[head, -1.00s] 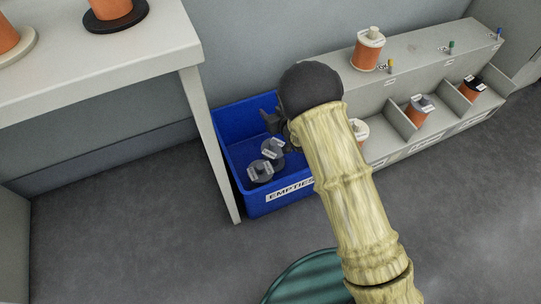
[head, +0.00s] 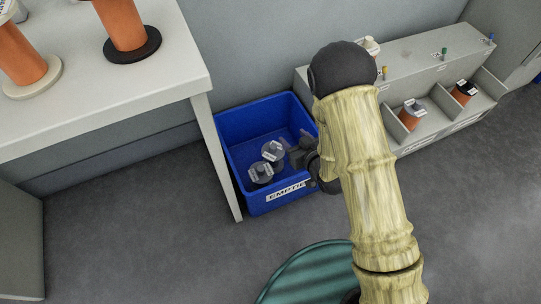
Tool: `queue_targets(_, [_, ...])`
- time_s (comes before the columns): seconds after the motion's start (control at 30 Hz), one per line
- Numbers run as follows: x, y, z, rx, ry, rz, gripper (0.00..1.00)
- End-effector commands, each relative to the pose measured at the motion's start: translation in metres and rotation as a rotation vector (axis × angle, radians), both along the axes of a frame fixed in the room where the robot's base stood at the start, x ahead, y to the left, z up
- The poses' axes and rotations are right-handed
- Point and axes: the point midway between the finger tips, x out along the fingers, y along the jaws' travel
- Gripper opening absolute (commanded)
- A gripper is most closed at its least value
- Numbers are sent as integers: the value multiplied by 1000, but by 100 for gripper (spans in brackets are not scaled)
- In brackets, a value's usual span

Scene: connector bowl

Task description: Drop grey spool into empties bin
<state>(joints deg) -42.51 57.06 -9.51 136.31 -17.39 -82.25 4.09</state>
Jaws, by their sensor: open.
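The blue empties bin (head: 228,150) stands on the floor beside the white table's leg, its label partly covered by my gripper and arm. Two grey spools lie in it, one nearer the front (head: 260,172) and one a little behind it (head: 273,150). They are close together and carry small white labels. My gripper (head: 292,150) reaches over the right part of the bin, right beside the farther grey spool. Its jaws are open; they look small and dark, and I cannot tell whether they touch that spool.
A white table (head: 110,95) at the left holds copper spools (head: 122,22). A grey shelf rack (head: 425,60) at the right holds more copper spools (head: 412,115) in compartments. A green ribbed round thing (head: 305,275) is at the bottom. The floor at the front left is clear.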

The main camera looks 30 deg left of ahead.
Motion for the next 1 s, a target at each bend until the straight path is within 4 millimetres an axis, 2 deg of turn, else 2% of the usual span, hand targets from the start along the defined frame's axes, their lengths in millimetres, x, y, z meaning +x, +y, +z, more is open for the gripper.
queue_targets(0.87, [-1, -1, 1, -1, -1, 0, 54])
queue_targets(1.0, [6, -8, 10, -17, 6, -26, 54])
